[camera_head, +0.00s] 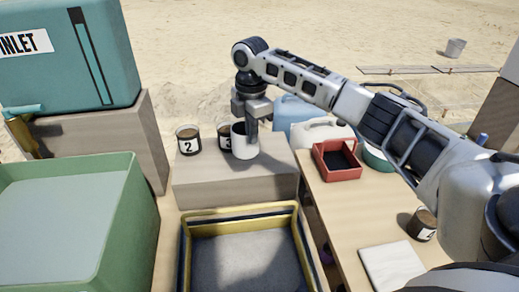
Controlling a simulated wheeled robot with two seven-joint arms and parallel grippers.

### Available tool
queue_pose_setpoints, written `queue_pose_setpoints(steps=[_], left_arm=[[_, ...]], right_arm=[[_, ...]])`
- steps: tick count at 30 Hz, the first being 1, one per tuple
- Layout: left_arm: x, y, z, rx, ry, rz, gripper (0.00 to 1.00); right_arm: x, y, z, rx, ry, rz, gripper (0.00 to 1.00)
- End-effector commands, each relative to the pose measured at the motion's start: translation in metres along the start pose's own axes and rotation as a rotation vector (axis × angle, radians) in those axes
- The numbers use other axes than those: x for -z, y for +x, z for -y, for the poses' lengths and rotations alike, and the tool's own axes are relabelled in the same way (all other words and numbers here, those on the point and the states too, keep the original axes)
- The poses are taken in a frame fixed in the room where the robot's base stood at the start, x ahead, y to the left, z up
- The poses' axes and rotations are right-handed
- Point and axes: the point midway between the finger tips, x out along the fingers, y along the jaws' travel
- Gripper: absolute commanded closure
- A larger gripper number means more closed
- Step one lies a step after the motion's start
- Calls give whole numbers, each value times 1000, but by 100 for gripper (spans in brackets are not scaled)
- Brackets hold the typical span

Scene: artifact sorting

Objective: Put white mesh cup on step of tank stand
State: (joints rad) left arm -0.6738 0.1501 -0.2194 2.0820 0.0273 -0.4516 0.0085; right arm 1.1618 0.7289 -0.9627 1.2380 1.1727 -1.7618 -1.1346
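A white cup (239,147) with a dark inside is on or just above the top of a grey-brown wooden step (232,187); I cannot tell if its base touches. My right gripper (251,128) reaches down from above at the cup's right side, with a finger overlapping its rim. Whether the fingers press on the cup is hidden. Two dark cups stand on the step to the left: one labelled 2 (188,147) and one labelled 3 (224,143), partly behind the white cup. My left gripper is not in view.
A teal tank marked INLET (50,75) stands on a higher block (130,135) at left. A green bin (118,235) and a yellow-rimmed tray (240,214) are in front. A red tray (325,172), blue and white jugs, another cup and a pale tile (392,268) are at right.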

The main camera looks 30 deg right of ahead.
Motion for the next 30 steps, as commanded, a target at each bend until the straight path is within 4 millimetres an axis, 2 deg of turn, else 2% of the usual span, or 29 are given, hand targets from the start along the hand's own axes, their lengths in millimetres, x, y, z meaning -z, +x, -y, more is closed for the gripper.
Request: queue_pose_setpoints(steps=[1, 6, 11, 18, 30], left_arm=[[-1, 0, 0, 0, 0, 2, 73], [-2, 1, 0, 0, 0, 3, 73], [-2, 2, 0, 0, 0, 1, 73], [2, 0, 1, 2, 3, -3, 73], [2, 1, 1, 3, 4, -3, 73]], right_arm=[[-8, 13, -1, 7, 2, 2, 100], [-25, 36, -9, 4, 0, 1, 100], [-32, 46, -12, 4, -1, 1, 100], [-36, 76, -13, 5, -3, 2, 100], [-35, 83, -13, 3, -3, 1, 100]])
